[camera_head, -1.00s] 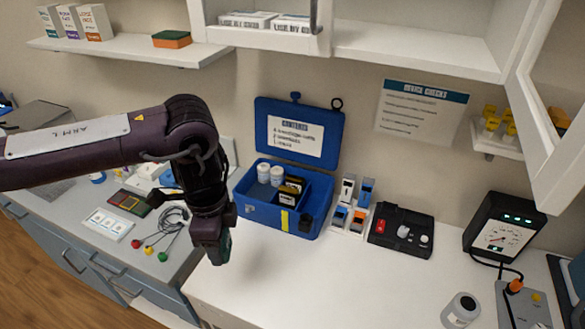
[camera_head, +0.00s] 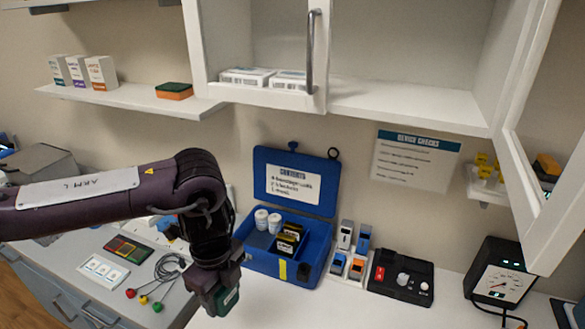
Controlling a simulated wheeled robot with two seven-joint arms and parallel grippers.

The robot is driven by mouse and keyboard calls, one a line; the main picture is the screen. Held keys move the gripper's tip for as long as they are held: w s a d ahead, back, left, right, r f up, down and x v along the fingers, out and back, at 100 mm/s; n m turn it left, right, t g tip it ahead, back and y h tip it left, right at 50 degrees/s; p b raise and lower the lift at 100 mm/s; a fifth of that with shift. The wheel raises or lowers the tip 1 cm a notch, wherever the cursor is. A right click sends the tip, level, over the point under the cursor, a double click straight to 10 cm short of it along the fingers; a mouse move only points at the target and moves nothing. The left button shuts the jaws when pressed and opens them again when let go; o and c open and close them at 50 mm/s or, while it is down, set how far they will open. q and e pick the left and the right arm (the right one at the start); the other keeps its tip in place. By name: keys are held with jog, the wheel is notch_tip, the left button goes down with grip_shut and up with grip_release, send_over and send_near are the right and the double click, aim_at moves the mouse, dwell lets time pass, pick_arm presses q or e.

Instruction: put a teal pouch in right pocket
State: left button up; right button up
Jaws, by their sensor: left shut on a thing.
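My left gripper (camera_head: 216,291) points down over the front edge of the white counter, in front of the blue box's left part. It is shut on a teal pouch (camera_head: 231,299), of which only a small dark teal side shows beside the fingers. The open blue box (camera_head: 262,262) stands on the counter with its lid up against the wall. My right gripper is out of view.
Right of the box stand small blue, white and orange devices (camera_head: 350,250) and a black tray (camera_head: 401,277). A gauge unit (camera_head: 500,276) is farther right. An open cabinet door (camera_head: 560,150) hangs above. Coloured leads (camera_head: 160,280) lie left of the gripper.

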pick_arm(q)
jog(key=n, duration=0.2)
jog(key=a+f+n+b, duration=0.1)
jog(key=n, duration=0.2)
jog(key=shift+w+a+b, duration=0.1)
jog(key=shift+a+b, duration=0.05)
jog(key=shift+b, duration=0.15)
jog(key=a+n+b, duration=0.1)
jog(key=n, duration=0.5)
jog(key=a+f+n+b, duration=0.1)
jog(key=a+n+b, duration=0.1)
jog(key=n, duration=0.4)
jog(key=a+f+n+b, duration=0.1)
jog(key=n, duration=0.5)
jog(key=shift+w+a+f+n, duration=0.15)
jog(key=shift+w+n, duration=0.1)
jog(key=shift+n, duration=0.15)
